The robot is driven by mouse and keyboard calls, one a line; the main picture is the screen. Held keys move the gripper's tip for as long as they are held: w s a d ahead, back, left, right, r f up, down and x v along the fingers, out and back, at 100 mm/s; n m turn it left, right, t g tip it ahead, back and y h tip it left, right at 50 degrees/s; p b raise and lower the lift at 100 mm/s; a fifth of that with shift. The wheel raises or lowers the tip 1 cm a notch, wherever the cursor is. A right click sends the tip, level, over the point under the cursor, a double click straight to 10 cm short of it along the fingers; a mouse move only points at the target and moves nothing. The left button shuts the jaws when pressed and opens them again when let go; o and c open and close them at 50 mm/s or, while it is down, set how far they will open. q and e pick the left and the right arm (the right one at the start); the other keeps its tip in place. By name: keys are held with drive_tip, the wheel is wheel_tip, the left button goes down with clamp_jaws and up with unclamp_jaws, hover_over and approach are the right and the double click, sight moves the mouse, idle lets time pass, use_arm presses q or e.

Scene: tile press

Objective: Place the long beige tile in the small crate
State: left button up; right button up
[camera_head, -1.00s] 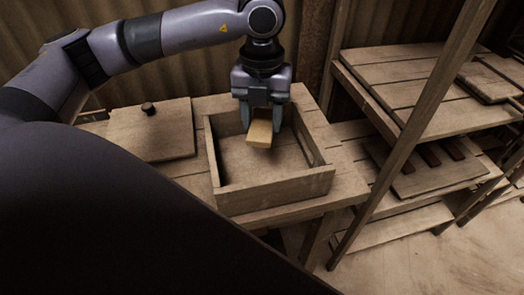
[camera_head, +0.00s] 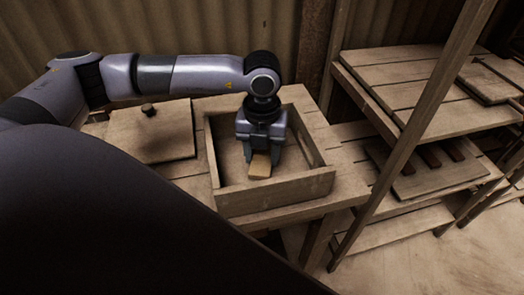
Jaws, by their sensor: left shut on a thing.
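My left gripper (camera_head: 261,157) points down inside the small wooden crate (camera_head: 277,193) and is shut on the long beige tile (camera_head: 260,167). The near end of the tile shows between the fingers; the rest is hidden under the gripper. The tile is low in the crate, close to the floor; I cannot tell whether it touches the floor. The crate is open at the top and stands on a wooden table. My right gripper is not in view.
A square wooden lid with a dark knob (camera_head: 150,131) lies on the table (camera_head: 337,186) left of the crate. A wooden shelf rack (camera_head: 408,87) with boards stands at the right, its slanted post near the table. A corrugated wall (camera_head: 200,30) is behind.

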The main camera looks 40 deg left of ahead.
sight(262, 158)
use_arm(q)
drive_tip(key=o, duration=1.1)
drive_tip(key=shift+f, duration=0.15)
drive_tip(key=shift+r, duration=0.4)
wheel_tip(262, 158, up, 12)
drive_tip(key=shift+f, duration=0.2)
